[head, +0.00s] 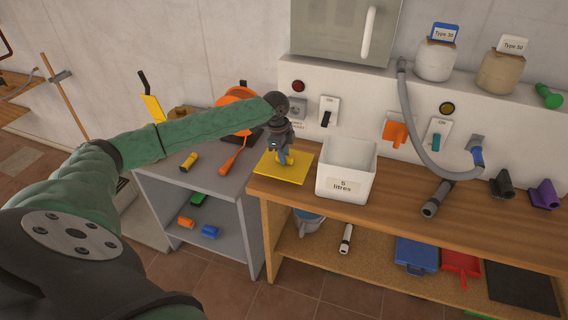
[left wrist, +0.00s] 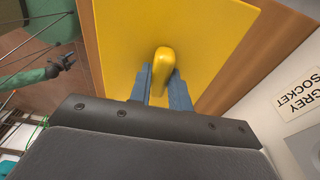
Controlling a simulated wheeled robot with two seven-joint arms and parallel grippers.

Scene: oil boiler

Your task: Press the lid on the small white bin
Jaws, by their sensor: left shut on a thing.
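The small white bin (head: 345,172), labelled "5 litres", stands upright and open-topped on the wooden bench. A flat yellow lid (head: 297,177) is just left of it, at the bench's left end, apart from the bin's opening. My left gripper (head: 286,158) is above the lid, its fingers shut on the lid's rounded yellow handle (left wrist: 162,62). In the left wrist view the lid (left wrist: 215,50) spreads out around the handle. I cannot tell whether the lid rests on the bench or hangs just above it. My right gripper (left wrist: 66,63) shows small at the left wrist view's left; its jaws are unclear.
A grey hose (head: 415,130) hangs behind and right of the bin. A grey nozzle (head: 436,198) lies on the bench further right. A grey side table (head: 190,172) with tools stands left. A label reading "grey socket" (left wrist: 298,100) is beside the lid.

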